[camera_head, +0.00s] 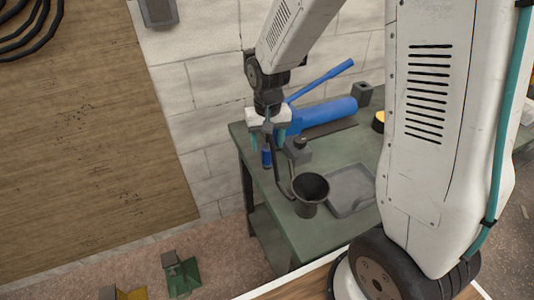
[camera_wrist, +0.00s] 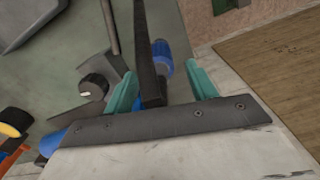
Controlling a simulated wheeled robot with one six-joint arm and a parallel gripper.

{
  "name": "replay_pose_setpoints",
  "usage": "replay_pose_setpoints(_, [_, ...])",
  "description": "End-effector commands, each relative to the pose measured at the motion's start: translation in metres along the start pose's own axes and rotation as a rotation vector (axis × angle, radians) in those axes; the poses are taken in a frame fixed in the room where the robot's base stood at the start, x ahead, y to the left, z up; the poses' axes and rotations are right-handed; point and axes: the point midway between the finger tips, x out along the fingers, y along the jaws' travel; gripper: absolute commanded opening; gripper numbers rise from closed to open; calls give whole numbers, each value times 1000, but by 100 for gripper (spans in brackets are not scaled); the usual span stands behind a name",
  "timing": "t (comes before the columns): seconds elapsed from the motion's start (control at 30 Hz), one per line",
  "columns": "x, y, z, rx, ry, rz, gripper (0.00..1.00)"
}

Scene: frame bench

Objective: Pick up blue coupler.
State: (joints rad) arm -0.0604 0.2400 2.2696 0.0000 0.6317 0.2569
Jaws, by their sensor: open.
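The blue coupler (camera_head: 267,158) is a small blue cylinder at the near left end of the green bench, next to a dark bent bar or hose. In the wrist view the blue coupler (camera_wrist: 163,58) shows partly behind a dark upright strip (camera_wrist: 146,45). My gripper (camera_head: 268,141) points down over it, its teal fingers spread. In the wrist view my gripper (camera_wrist: 162,86) is open, with the dark strip between the fingers and the coupler just beyond their tips. I cannot tell whether the fingers touch anything.
A blue pump body (camera_head: 322,113) with a blue lever (camera_head: 322,80) lies behind my gripper. A grey knobbed block (camera_head: 298,151), a dark cup (camera_head: 310,188) and a grey tray (camera_head: 352,188) stand to the right. A stone wall (camera_head: 195,110) is behind the bench.

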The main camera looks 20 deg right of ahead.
Motion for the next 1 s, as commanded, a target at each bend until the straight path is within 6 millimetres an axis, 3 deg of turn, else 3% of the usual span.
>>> replay_pose_setpoints(0.3, [44, -2, 7, -1, -3, 1, 57])
replay_pose_setpoints(0.63, [51, -1, 6, 0, 0, 0, 57])
replay_pose_setpoints(0.83, [51, -1, 6, 0, 0, 0, 4])
replay_pose_setpoints(1.0, [51, -1, 6, 0, 0, 0, 4])
